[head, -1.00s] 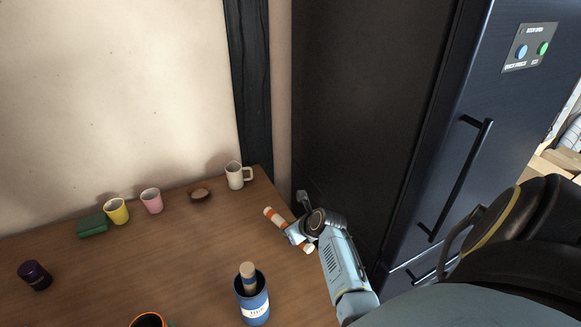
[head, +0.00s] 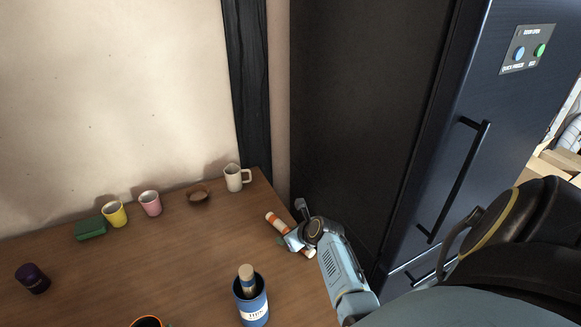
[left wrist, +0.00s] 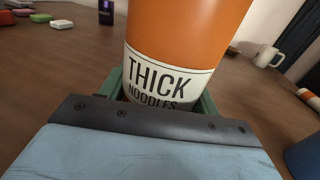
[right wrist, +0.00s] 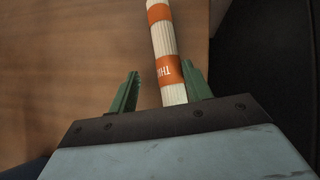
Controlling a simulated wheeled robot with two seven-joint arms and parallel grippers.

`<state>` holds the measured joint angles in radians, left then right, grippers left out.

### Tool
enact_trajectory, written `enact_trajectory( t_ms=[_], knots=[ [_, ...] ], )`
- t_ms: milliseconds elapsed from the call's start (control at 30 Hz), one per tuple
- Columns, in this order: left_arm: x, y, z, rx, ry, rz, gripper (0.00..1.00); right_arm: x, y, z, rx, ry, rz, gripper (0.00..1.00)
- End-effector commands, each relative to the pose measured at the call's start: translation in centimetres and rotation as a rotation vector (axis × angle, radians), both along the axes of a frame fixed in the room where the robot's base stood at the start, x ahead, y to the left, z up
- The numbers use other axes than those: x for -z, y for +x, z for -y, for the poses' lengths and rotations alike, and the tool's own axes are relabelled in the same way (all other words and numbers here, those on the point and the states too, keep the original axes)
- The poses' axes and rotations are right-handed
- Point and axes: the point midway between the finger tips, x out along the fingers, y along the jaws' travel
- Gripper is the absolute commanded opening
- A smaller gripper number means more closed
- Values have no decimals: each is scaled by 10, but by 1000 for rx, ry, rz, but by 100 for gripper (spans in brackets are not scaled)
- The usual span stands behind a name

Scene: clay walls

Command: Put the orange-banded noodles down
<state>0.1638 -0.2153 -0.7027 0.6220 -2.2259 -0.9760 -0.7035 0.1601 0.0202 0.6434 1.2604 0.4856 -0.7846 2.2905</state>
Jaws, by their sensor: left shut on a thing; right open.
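The orange-banded noodles (head: 274,221) are a thin pale bundle with orange bands, lying at the table's right edge. My right gripper (head: 293,236) is over them and open. In the right wrist view the bundle (right wrist: 163,45) passes between the two green fingers (right wrist: 160,85), closer to the right finger; a gap shows on the left. My left gripper (left wrist: 163,95) is shut on an orange canister (left wrist: 185,35) labelled "THICK NOODLES". In the head view only this canister's orange rim (head: 147,321) shows at the bottom edge; my left gripper is out of that view.
A blue canister (head: 253,308) holding a tan bundle (head: 246,277) stands front centre. A white mug (head: 234,179), brown bowl (head: 198,194), pink cup (head: 150,203), yellow cup (head: 115,214) and green block (head: 90,228) line the back. A dark jar (head: 32,278) is left. The dark fridge (head: 370,110) borders the right.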

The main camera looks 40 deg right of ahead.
Motion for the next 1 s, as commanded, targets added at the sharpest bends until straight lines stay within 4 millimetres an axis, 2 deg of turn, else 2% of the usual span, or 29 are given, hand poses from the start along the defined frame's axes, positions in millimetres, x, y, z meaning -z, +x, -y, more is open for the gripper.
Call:
enact_trajectory(
  t_ms=[267, 800, 1000],
  knots=[
    [0, 0, 0, 0, 0, -1, 39, -13, -11, -1, 1, -1, 1, 49],
    [0, 0, 0, 0, 0, 0, 39, -72, -70, -4, 2, -1, 1, 49],
    [0, 0, 0, 0, 0, 0, 39, -85, -82, -5, 0, 0, 0, 49]
  ],
)
